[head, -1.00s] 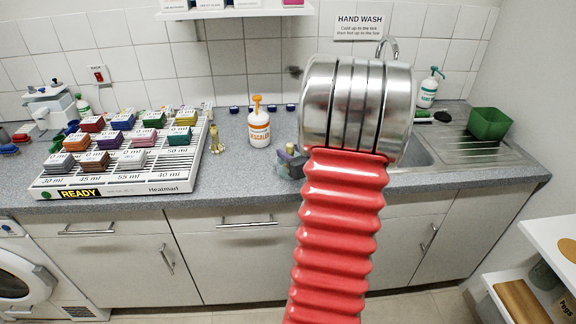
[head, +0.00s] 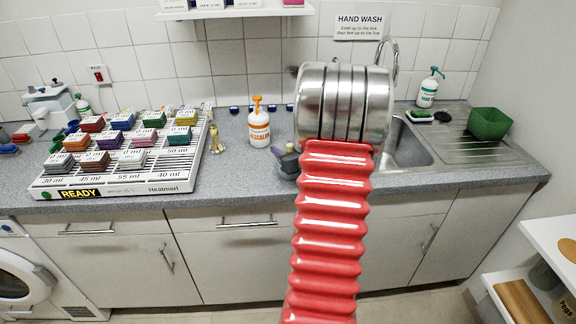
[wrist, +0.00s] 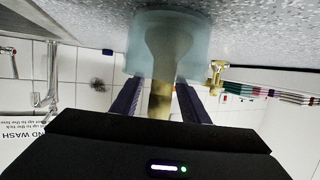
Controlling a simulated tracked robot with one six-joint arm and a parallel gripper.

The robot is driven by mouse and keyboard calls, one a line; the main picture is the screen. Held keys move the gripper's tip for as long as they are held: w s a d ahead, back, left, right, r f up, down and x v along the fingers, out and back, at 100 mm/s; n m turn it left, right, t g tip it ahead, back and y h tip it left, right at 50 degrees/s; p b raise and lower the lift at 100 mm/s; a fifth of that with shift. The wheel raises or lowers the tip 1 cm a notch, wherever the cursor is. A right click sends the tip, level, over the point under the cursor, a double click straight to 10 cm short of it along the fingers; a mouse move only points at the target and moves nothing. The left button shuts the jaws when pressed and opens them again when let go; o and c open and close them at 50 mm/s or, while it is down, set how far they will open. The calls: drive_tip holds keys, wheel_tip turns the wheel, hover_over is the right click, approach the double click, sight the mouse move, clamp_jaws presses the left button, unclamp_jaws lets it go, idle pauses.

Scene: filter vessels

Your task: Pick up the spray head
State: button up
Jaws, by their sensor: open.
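My gripper (wrist: 160,98) is open in the wrist view, which is upside down, with one dark finger on each side. Between and beyond the fingers stands a tan stem (wrist: 160,64) that widens into a pale blue-green, translucent round part (wrist: 197,42) against the counter. This seems to be the spray head; contact with the fingers cannot be made out. In the head view my gripper (head: 288,162) is low over the counter, partly behind my red and silver arm, which hides the piece. A separate brass fitting (head: 216,138) stands upright to its left; it also shows in the wrist view (wrist: 217,73).
A white and orange bottle (head: 259,127) stands just left of my gripper. A white rack (head: 118,186) with several coloured blocks fills the left counter. The sink (head: 408,152) with its tap (head: 394,50) and a green tub (head: 489,123) lie right. A shelf overhangs the counter.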

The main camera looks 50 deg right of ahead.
clamp_jaws()
idle(0.4)
wheel_tip(320, 180, up, 10)
idle(0.8)
idle(0.4)
